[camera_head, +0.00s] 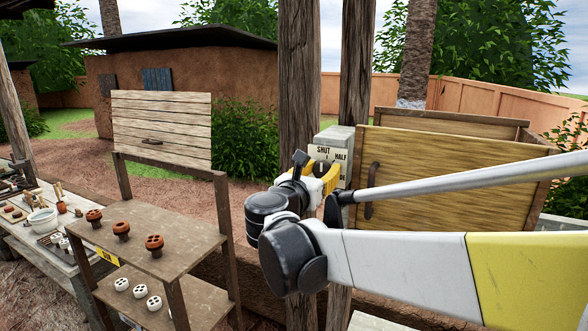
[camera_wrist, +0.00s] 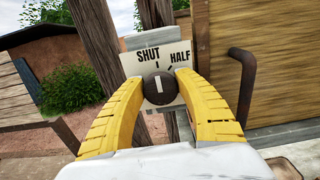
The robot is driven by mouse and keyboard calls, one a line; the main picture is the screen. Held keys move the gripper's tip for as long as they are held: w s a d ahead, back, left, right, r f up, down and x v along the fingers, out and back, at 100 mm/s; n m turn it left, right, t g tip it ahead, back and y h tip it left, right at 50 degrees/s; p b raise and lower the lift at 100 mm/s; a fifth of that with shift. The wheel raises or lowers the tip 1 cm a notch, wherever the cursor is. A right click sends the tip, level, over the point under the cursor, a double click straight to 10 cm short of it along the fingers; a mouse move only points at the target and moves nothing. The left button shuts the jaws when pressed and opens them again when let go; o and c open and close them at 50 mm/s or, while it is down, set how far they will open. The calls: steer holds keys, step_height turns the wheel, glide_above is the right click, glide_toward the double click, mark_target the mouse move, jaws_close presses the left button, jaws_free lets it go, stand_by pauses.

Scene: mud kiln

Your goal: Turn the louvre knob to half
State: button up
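The louvre knob (camera_wrist: 159,90) is a dark round dial with a white pointer mark, on a pale plate (camera_wrist: 146,66) lettered SHUT and HALF. In the wrist view the mark points straight up, toward the SHUT tick. The HALF tick is up and to its right. My gripper (camera_wrist: 160,86) has its two yellow fingers on either side of the knob, their tips against its edges. In the head view my gripper (camera_head: 325,178) is at the plate on the post box and hides most of the knob. The lower lettering on the plate (camera_head: 338,152) is partly covered.
A wooden panel (camera_head: 440,180) with a dark handle (camera_head: 371,190) stands just right of the plate. Wooden posts (camera_head: 299,90) rise behind it. At left, a shelf rack (camera_head: 195,245) holds brown and white pierced pieces, beside a cluttered bench.

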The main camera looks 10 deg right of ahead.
steer(key=shift+c, duration=1.2)
steer(key=shift+m, duration=0.3)
steer(key=m+b, duration=0.1)
steer(key=m, duration=0.2)
steer(key=shift+d+f+b, duration=0.1)
steer(key=shift+b, duration=0.2)
steer(key=m+b, duration=0.1)
steer(key=m, duration=0.4)
steer(key=o, duration=1.2)
steer(key=shift+c, duration=0.2)
steer(key=shift+s, duration=0.1)
